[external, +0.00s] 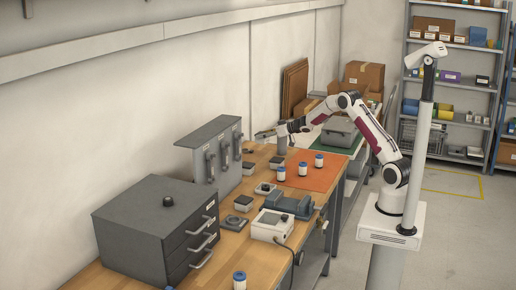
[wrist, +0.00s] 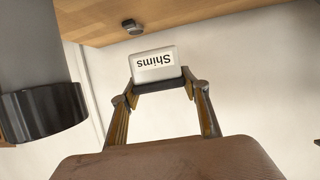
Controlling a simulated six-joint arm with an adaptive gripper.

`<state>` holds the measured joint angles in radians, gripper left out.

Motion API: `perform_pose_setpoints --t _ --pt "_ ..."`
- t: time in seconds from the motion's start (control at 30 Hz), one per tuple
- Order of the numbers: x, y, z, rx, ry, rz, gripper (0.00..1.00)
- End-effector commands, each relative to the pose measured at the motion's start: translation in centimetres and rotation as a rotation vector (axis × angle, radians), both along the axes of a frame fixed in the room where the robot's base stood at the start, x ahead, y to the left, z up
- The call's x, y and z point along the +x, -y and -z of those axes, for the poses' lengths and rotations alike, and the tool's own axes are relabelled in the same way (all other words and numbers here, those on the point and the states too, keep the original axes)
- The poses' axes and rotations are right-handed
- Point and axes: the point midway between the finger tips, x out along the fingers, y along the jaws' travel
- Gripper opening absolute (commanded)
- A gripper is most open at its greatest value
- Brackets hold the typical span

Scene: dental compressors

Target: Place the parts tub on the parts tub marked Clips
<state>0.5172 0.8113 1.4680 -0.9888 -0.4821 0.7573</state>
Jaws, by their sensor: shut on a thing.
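My gripper (wrist: 160,88) is shut on a parts tub (wrist: 154,62), which has a pale top printed "Shims" and a dark lower part. The label reads upside down in the wrist view. In the external view my gripper (external: 264,136) is above the far part of the workbench, near the grey cabinet; the held tub is too small to make out there. Small dark tubs with pale tops stand on the bench: one (external: 277,162) below my gripper, one (external: 248,168) by the cabinet, one (external: 243,203) nearer the drawers. Their labels, including Clips, cannot be read.
A grey cabinet with handles (external: 208,150) and a drawer unit (external: 140,228) line the wall. White-and-blue jars (external: 319,161) stand on an orange mat (external: 322,180). A vise (external: 288,206) and white meter (external: 270,227) are nearer. A grey cylinder (wrist: 35,70) is close in the wrist view.

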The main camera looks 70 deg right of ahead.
Motion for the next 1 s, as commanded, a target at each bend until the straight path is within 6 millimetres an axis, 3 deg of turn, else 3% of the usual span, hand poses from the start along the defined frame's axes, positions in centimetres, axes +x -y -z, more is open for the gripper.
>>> perform_pose_setpoints --t 0.17,0.37,0.8,1.0 --pt "0.6 -1.3 -0.9 -0.003 0.003 -0.020 0.20" --pt "1.4 -4.6 -2.5 -0.003 0.004 -0.083 0.20" --pt "1.4 -16.1 -5.9 -0.002 0.001 -0.373 0.20" --pt "0.2 -18.9 -5.5 0.001 0.000 -0.466 0.20"
